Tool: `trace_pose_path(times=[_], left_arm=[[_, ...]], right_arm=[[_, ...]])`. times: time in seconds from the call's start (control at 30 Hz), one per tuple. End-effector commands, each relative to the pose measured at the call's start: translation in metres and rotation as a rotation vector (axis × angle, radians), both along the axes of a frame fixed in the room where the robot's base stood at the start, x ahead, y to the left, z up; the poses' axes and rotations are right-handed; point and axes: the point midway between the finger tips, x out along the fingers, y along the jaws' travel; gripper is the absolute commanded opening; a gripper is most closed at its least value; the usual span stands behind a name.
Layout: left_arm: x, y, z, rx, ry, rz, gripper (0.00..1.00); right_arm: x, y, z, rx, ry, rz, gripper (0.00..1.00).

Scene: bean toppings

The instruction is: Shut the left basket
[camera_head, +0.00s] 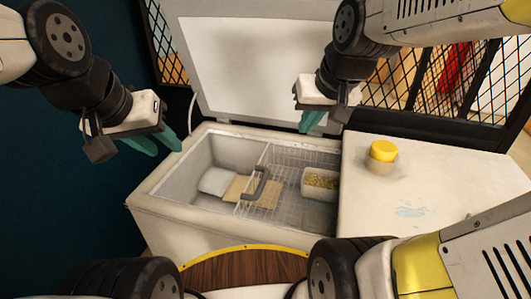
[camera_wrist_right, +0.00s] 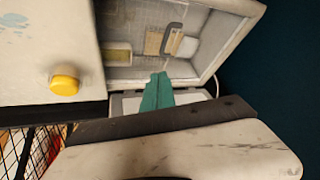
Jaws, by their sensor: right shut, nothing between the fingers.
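A white chest freezer (camera_head: 165,215) stands open in the head view, with its lid (camera_head: 240,60) raised behind it. Inside, a wire basket (camera_head: 285,158) with a grey handle (camera_head: 262,183) sits in the middle to right part; the handle also shows in the wrist view (camera_wrist_right: 172,38). My left gripper (camera_head: 155,145) is open and empty above the freezer's left rear corner. My right gripper (camera_head: 312,120) is shut and empty in front of the lid, above the freezer's rear rim. Its teal fingers (camera_wrist_right: 157,92) are together in the wrist view.
A tub of beans (camera_head: 320,184) sits in the freezer's right part. A white package (camera_head: 216,181) and a tan flat item (camera_head: 237,188) lie in it further left. A yellow-lidded jar (camera_head: 383,152) stands on the white surface (camera_head: 440,180) at right. Black mesh stands behind.

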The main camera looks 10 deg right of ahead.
Motion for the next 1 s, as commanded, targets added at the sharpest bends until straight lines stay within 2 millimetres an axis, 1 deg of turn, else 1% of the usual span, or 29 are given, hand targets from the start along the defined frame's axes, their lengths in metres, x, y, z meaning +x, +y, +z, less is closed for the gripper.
trace_pose_path(times=[0.03, 0.07, 0.1, 0.17, 0.2, 0.27, 0.3, 0.37, 0.4, 0.47, 0.5, 0.57, 0.6, 0.67, 0.7, 0.77, 0.8, 0.9, 1.0], left_arm=[[0.000, 0.000, 0.000, 0.000, 0.000, 0.000, 0.36], [0.000, 0.000, 0.000, 0.000, 0.000, 0.000, 0.36], [0.000, 0.000, 0.000, 0.000, 0.000, 0.000, 0.36], [0.000, 0.000, 0.000, 0.000, 0.000, 0.000, 0.36], [0.000, 0.000, 0.000, 0.000, 0.000, 0.000, 0.36], [0.000, 0.000, 0.000, 0.000, 0.000, 0.000, 0.36], [0.000, 0.000, 0.000, 0.000, 0.000, 0.000, 0.36], [0.000, 0.000, 0.000, 0.000, 0.000, 0.000, 0.36], [0.000, 0.000, 0.000, 0.000, 0.000, 0.000, 0.36], [0.000, 0.000, 0.000, 0.000, 0.000, 0.000, 0.36], [0.000, 0.000, 0.000, 0.000, 0.000, 0.000, 0.36], [0.000, 0.000, 0.000, 0.000, 0.000, 0.000, 0.36], [0.000, 0.000, 0.000, 0.000, 0.000, 0.000, 0.36], [0.000, 0.000, 0.000, 0.000, 0.000, 0.000, 0.36], [0.000, 0.000, 0.000, 0.000, 0.000, 0.000, 0.36], [0.000, 0.000, 0.000, 0.000, 0.000, 0.000, 0.36], [0.000, 0.000, 0.000, 0.000, 0.000, 0.000, 0.36], [0.000, 0.000, 0.000, 0.000, 0.000, 0.000, 0.36], [0.000, 0.000, 0.000, 0.000, 0.000, 0.000, 0.36]], right_arm=[[0.022, -0.003, -0.010, -0.010, 0.019, -0.014, 0.00], [0.035, -0.004, -0.014, -0.016, 0.023, -0.020, 0.00], [0.053, -0.006, -0.022, -0.021, 0.026, -0.026, 0.00], [0.078, -0.009, -0.034, -0.024, 0.031, -0.037, 0.00], [0.095, -0.011, -0.044, -0.024, 0.035, -0.042, 0.00], [0.119, -0.013, -0.061, -0.018, 0.040, -0.049, 0.00], [0.135, -0.015, -0.073, -0.012, 0.042, -0.054, 0.00], [0.158, -0.017, -0.093, 0.002, 0.046, -0.061, 0.00], [0.172, -0.018, -0.108, 0.014, 0.050, -0.065, 0.00], [0.192, -0.020, -0.132, 0.036, 0.053, -0.074, 0.00], [0.205, -0.021, -0.148, 0.054, 0.055, -0.081, 0.00], [0.222, -0.022, -0.174, 0.083, 0.055, -0.091, 0.00], [0.234, -0.023, -0.191, 0.106, 0.055, -0.100, 0.00], [0.248, -0.024, -0.219, 0.143, 0.055, -0.116, 0.00], [0.257, -0.024, -0.236, 0.168, 0.054, -0.127, 0.00], [0.268, -0.024, -0.261, 0.207, 0.049, -0.146, 0.00], [0.274, -0.024, -0.276, 0.230, 0.048, -0.157, 0.00], [0.284, -0.024, -0.305, 0.282, 0.041, -0.185, 0.00], [0.291, -0.023, -0.322, 0.313, 0.033, -0.203, 0.00]])
